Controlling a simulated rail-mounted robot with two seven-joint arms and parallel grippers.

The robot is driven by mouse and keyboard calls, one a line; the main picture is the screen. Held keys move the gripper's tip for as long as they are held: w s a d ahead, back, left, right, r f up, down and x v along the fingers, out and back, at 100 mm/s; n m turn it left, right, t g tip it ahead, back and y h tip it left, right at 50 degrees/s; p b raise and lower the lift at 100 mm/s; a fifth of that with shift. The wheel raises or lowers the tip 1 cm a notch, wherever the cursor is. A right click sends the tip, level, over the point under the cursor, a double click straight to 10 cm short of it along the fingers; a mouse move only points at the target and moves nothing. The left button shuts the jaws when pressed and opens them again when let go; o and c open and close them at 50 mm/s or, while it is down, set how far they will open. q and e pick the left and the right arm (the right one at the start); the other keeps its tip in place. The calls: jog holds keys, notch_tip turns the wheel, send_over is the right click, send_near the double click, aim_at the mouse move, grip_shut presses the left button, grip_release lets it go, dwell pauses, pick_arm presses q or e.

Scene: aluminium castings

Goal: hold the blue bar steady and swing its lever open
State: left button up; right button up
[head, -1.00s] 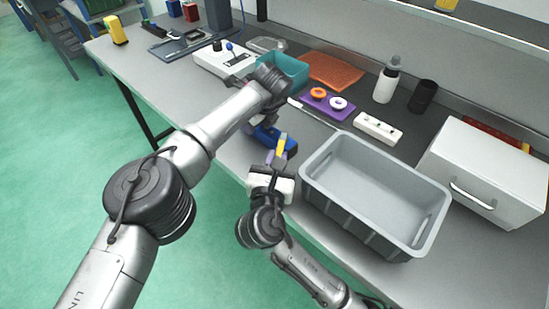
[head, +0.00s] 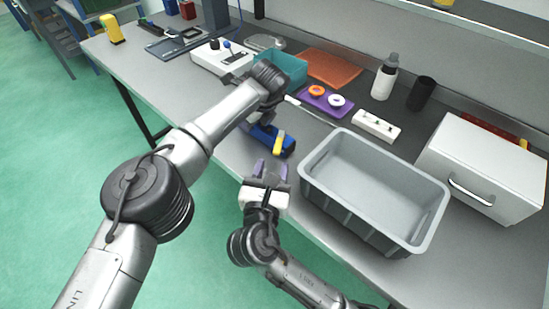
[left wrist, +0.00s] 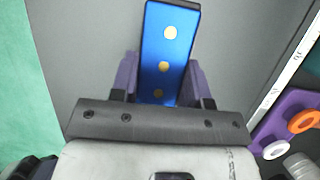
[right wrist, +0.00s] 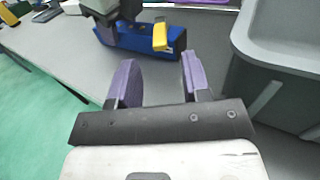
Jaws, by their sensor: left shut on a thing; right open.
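The blue bar (head: 262,135) is held over the grey bench left of the grey bin. Its yellow lever (head: 278,143) sits near the bar's right end and also shows in the right wrist view (right wrist: 160,37). My left gripper (left wrist: 160,78) is shut on the bar, a finger on each side. The bar's blue face (left wrist: 167,48) with gold round spots shows there; the lever does not. My right gripper (head: 269,169) is open and empty, in front of the bar and apart from the lever. Its two purple fingers (right wrist: 157,75) point toward the bar.
The grey bin (head: 335,207) stands close on the right of my right gripper. A teal tray (head: 292,68), a purple tray with rings (head: 318,108) and a white block (head: 376,126) stand behind. The floor is clear in front of the bench.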

jog(key=v, duration=0.8)
jog(key=shift+s, duration=0.2)
jog(key=shift+a, duration=0.1)
